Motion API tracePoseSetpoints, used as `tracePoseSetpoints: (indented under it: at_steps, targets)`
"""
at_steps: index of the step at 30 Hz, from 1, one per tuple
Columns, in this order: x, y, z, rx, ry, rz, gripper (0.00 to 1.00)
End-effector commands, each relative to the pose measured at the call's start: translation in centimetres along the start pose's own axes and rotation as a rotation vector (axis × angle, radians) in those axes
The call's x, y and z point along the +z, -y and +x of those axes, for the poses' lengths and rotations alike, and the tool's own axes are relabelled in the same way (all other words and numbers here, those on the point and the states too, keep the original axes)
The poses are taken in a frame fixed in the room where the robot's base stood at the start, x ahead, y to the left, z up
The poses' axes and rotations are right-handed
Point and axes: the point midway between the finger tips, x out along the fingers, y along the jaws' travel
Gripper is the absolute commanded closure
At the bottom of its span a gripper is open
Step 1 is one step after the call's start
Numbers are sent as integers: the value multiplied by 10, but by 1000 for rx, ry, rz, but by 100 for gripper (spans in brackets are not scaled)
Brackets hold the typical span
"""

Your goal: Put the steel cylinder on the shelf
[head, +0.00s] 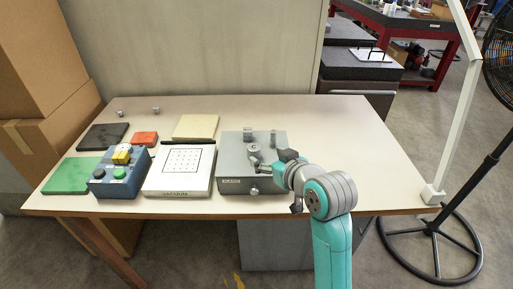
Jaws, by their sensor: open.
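Several small grey metal pieces could be the steel cylinder; I cannot tell which. A round, steel-looking piece (254,148) stands on top of the grey box (233,180), with smaller upright pieces (248,133) and (273,138) behind it. Two more small grey pieces (120,113) and (156,110) lie at the back left of the table. My gripper (262,162) is low over the grey box, just in front of and right of the round piece. It is open; whether it touches anything is too small to tell. I cannot make out a shelf with certainty.
On the table (355,150) are a white gridded plate (165,180), a blue button box (110,188), and green (75,175), black (103,136), red (145,138) and cream (196,126) slabs. A white lamp post (433,192) stands at the right edge.

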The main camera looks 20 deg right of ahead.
Motion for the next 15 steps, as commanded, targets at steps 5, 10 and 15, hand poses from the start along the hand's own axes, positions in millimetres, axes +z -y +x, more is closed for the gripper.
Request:
tracePoseSetpoints:
  at_steps: [5, 10, 15]
  targets:
    - [0, 0, 27, 0, 2, 0, 30]
    - [0, 0, 46, 0, 1, 0, 30]
    - [1, -1, 55, 0, 2, 0, 30]
